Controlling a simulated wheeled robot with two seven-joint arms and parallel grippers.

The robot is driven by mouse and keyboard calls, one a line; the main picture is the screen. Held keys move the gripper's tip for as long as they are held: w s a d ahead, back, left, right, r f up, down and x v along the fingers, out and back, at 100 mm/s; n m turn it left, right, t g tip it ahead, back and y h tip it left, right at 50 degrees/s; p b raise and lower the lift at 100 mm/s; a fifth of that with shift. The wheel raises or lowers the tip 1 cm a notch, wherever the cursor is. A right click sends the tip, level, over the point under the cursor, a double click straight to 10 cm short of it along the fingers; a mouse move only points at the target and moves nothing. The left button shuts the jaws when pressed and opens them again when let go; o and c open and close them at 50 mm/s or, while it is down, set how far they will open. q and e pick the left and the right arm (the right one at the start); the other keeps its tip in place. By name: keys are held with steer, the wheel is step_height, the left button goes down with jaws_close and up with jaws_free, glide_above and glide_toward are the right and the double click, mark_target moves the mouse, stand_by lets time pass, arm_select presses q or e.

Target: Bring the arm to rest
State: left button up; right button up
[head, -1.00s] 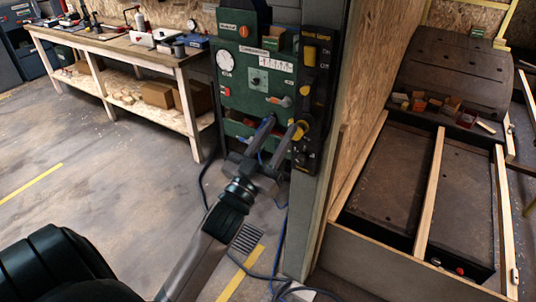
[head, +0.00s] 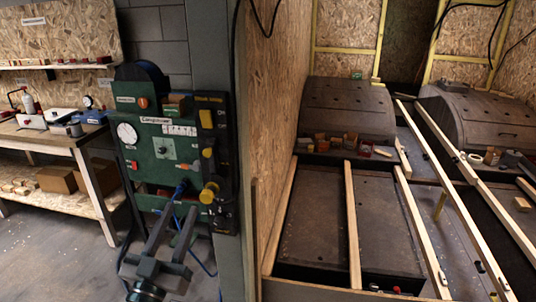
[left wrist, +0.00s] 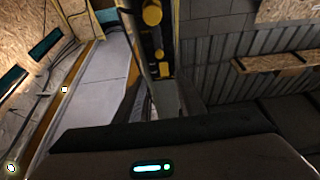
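My left gripper (head: 180,208) is low in the head view, with its two fingers apart and a clear gap between them. I see nothing held in it. Its fingers point up toward the green compressor panel (head: 140,170). The yellow knob (head: 208,193) on the black switch box (head: 220,130) is just right of the fingertips in the picture, apart from them. A blue hose shows behind the fingers. In the left wrist view, a dark body with a teal light fills the bottom, and yellow knobs (left wrist: 152,14) show above. My right gripper is out of view.
A grey post (head: 213,40) stands behind the panel, beside a chipboard wall (head: 273,120). A workbench (head: 45,135) is at left, with bare floor before it. Wheel arches (head: 345,105) and long timber strips (head: 352,220) fill the right.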

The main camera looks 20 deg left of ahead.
arm_select(q)
steer(key=w+f+g, duration=0.3)
steer(key=f, duration=1)
steer(key=w+f+g, duration=0.2)
steer(key=f, duration=1.1)
steer(key=s+d+f+g, duration=0.1)
steer(key=s+f+g, duration=0.2)
steer(key=f, duration=1)
steer(key=s+d+f+g, duration=0.2)
steer(key=s+f+g, duration=0.1)
steer(key=f, duration=0.9)
steer(key=s+d+f+m+g+h, duration=0.1)
steer(key=s+d+f+g, duration=0.1)
steer(key=s+f, duration=0.75)
steer(key=s+d+f+m+g, duration=0.1)
steer(key=s+f+g, duration=0.2)
steer(key=s+f, duration=0.65)
steer(key=s+f+g, duration=0.1)
steer(key=s+f, duration=0.3)
steer(key=s, duration=0.3)
steer(key=s+d+f+g, duration=0.1)
steer(key=s+f, duration=0.3)
steer(key=s, duration=0.4)
steer(key=s+f+m+g, duration=0.1)
steer(key=s+f+g, duration=0.2)
steer(key=s, duration=0.4)
steer(key=shift+s+d+f, duration=0.4)
steer(key=shift+f, duration=0.25)
